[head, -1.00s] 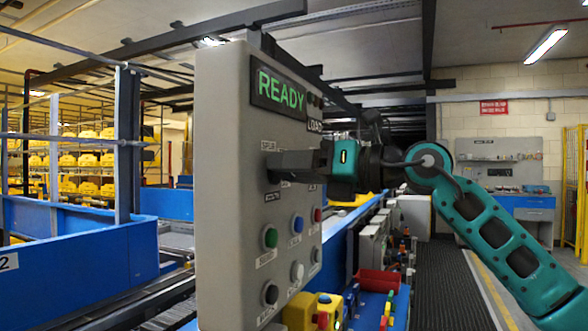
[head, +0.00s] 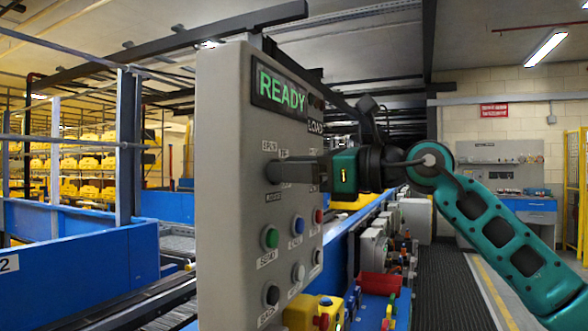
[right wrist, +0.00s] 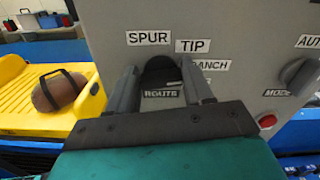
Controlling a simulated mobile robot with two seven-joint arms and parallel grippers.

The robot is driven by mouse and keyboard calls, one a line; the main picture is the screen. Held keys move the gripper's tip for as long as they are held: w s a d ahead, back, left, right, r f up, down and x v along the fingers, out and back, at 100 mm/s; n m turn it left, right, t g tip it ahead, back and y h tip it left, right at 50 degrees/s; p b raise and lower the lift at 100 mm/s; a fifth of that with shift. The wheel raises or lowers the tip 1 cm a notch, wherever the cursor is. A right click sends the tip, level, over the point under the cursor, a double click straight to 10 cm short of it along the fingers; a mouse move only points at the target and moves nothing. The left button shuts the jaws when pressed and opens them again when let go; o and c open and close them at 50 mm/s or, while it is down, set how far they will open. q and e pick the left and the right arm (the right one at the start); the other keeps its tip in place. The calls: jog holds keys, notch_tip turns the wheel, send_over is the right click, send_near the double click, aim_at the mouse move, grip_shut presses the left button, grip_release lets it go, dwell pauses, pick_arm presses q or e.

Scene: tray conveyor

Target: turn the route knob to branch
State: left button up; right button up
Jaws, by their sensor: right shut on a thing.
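The route knob (right wrist: 160,72) is a dark round knob on the grey control panel (head: 222,190). In the right wrist view it sits between the fingers of my right gripper (right wrist: 158,84), which is shut on it. The labels SPUR (right wrist: 148,38), TIP (right wrist: 193,46) and a partly covered BRANCH (right wrist: 212,65) stand around it, with ROUTE (right wrist: 161,94) below. Which label the knob points to cannot be told. My left gripper is not in view.
A green READY display (head: 280,92) is at the panel top. Several buttons, including a green one (head: 271,238), sit below the gripper. The mode knob (right wrist: 298,75) is to the right. A yellow tray (right wrist: 40,98) holding a brown object stands left of the panel.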

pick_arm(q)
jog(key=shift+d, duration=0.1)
pick_arm(e)
jog(key=o, duration=1)
jog(key=shift+o, duration=0.2)
pick_arm(q)
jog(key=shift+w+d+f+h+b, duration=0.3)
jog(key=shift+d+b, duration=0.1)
jog(key=shift+b, duration=0.55)
pick_arm(e)
jog(key=v, duration=1.3)
jog(key=shift+a, duration=0.1)
